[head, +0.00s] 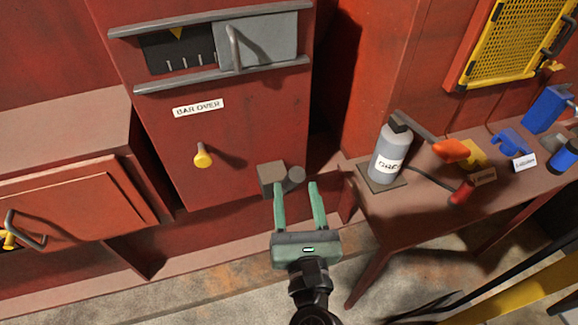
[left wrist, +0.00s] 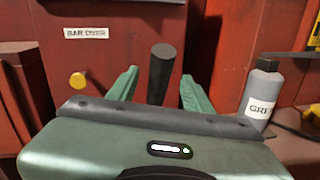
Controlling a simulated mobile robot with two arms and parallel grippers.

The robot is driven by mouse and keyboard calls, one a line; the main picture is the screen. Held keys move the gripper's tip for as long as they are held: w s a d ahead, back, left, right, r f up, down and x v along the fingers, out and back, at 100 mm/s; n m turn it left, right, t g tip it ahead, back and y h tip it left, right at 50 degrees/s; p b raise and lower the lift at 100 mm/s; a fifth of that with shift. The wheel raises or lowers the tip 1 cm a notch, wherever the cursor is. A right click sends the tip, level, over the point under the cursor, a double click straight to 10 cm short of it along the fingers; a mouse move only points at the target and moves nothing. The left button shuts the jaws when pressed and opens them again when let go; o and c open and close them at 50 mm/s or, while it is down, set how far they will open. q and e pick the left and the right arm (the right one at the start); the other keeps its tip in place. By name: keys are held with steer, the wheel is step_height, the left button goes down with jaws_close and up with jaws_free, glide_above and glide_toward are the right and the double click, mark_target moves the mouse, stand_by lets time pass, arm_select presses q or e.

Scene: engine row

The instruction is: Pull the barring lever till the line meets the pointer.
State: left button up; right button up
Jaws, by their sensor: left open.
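The barring lever is a short dark grey round bar (head: 297,175) beside a grey-brown block (head: 271,178) low on the red engine panel. In the left wrist view the bar (left wrist: 162,70) stands upright between my fingers, with gaps on both sides. My left gripper (head: 296,188) is open around the line of the bar; I cannot tell if its fingertips reach past it. I cannot tell which line is meant. My right gripper is out of view.
A grey sliding cover (head: 262,40) with a handle hides the window's right part. A yellow knob (head: 202,160) sticks out under the "BAR OVER" label (head: 199,107). A bench (head: 400,205) at right holds a grey bottle (head: 390,155) and several tools.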

mark_target(286, 187)
arm_select(q)
steer(key=shift+f, duration=0.35)
steer(key=shift+w+n, duration=0.1)
steer(key=shift+n, duration=0.2)
steer(key=w, duration=0.2)
steer(key=w+p, duration=0.1)
steer(key=w, duration=0.1)
steer(key=w+a+p, duration=0.1)
steer(key=w, duration=0.1)
steer(key=shift+w, duration=0.1)
steer(key=shift+w+f, duration=0.1)
steer(key=shift+w, duration=0.45)
jaws_close()
stand_by(0.4)
